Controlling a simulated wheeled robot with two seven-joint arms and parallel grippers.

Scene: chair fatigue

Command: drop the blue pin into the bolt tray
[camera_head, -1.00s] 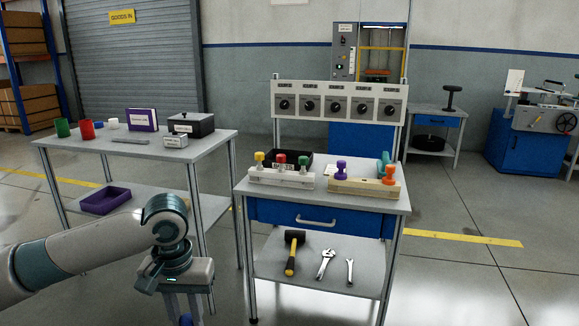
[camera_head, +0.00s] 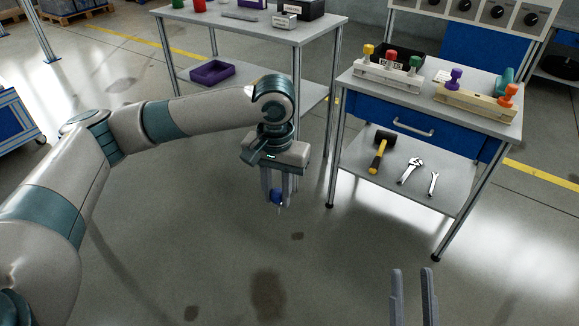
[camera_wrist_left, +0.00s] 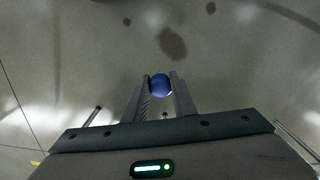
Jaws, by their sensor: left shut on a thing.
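My left gripper (camera_head: 277,201) hangs with its fingers down over open floor, left of the workbench. It is shut on the blue pin (camera_head: 277,196), whose round blue head shows between the fingertips in the left wrist view (camera_wrist_left: 161,85). A black tray (camera_head: 381,47) sits on the workbench top, partly hidden behind a pale block with yellow, red and green pins; I cannot read it as the bolt tray for certain. My right gripper (camera_head: 412,270) shows two bare fingers, apart and empty, at the lower edge of the head view.
The workbench (camera_head: 355,82) has a blue drawer and a lower shelf with a mallet (camera_head: 381,150) and wrenches. A wooden block (camera_head: 475,102) holds purple and orange pins. A second table (camera_head: 325,30) stands behind, with a purple tray (camera_head: 212,72) on its lower shelf. Floor in front is clear.

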